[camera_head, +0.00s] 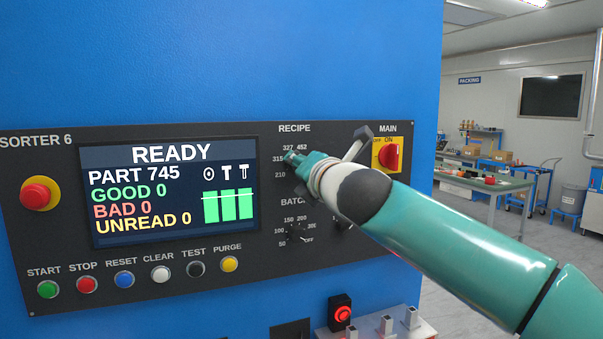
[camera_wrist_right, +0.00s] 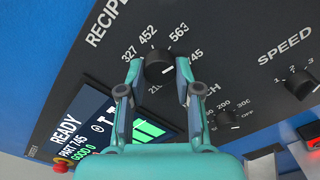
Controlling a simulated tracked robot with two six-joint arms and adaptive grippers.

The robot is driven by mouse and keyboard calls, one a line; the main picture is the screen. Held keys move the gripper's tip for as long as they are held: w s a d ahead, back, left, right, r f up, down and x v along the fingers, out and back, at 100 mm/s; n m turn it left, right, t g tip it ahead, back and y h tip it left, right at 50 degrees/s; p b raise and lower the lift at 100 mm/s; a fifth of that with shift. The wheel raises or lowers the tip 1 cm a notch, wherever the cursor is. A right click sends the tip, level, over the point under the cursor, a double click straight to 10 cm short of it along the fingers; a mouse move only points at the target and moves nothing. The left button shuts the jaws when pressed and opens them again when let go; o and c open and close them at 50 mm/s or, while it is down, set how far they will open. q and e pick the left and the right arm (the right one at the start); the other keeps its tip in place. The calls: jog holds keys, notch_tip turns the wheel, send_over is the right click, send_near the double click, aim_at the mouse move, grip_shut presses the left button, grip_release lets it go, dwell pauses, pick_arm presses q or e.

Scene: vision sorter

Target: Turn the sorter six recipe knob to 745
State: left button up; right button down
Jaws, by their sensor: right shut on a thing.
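The black recipe knob (camera_wrist_right: 158,66) shows in the right wrist view between my fingertips. Its white mark points right, roughly toward the label ending in 45, whose first digit is hidden. The labels 327, 452 and 563 are readable around it. My right gripper (camera_wrist_right: 160,74) has a finger on each side of the knob and is shut on it. In the head view my right gripper (camera_head: 292,158) is at the recipe dial and hides the knob. The sorter six screen (camera_head: 168,190) reads READY and PART 745, with GOOD, BAD and UNREAD at 0. My left gripper is out of view.
The batch knob (camera_head: 297,233) sits just below, and the red main switch (camera_head: 389,156) to the right. A speed knob (camera_wrist_right: 301,84) shows in the right wrist view. Several push buttons line the panel's lower edge, with a red emergency stop (camera_head: 36,194) at left.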

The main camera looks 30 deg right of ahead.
jog(key=m, duration=0.1)
jog(key=m+b, duration=0.1)
jog(key=m, duration=0.3)
jog(key=shift+w+f+b, duration=0.15)
jog(key=shift+f+b, duration=0.15)
jog(key=shift+f, duration=0.05)
jog(key=shift+m, duration=0.3)
jog(key=c, duration=0.8)
grip_release()
jog(key=shift+r, duration=0.2)
jog(key=shift+r, duration=0.1)
jog(key=v, duration=1.2)
